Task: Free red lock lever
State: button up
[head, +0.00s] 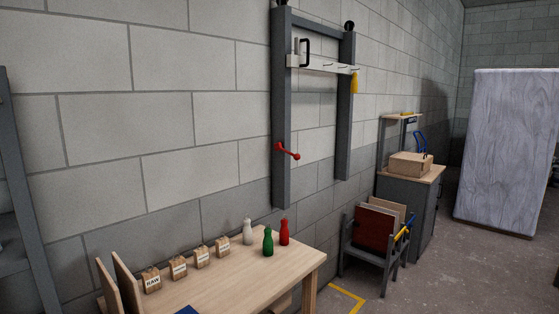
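The red lock lever (288,151) is on the left grey upright (281,110) of a frame on the block wall. It runs from the upright down to the right and ends in a round red knob. Higher up, a pale crossbar (325,66) with a black handle (305,52) and several small hooks spans the two uprights. A yellow piece (355,82) hangs at the crossbar's right end. My gripper is not in view.
Below the frame stands a wooden table (230,285) with white, green and red bottles and several labelled blocks. To its right are a grey rack (375,240) holding boards and a cabinet (410,205) with a wooden box. Open floor (450,275) lies at right.

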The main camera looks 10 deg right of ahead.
aim_at(278, 146)
jog(key=i+l+u, duration=1)
jog(key=l+u, duration=0.2)
jog(key=l, duration=0.25)
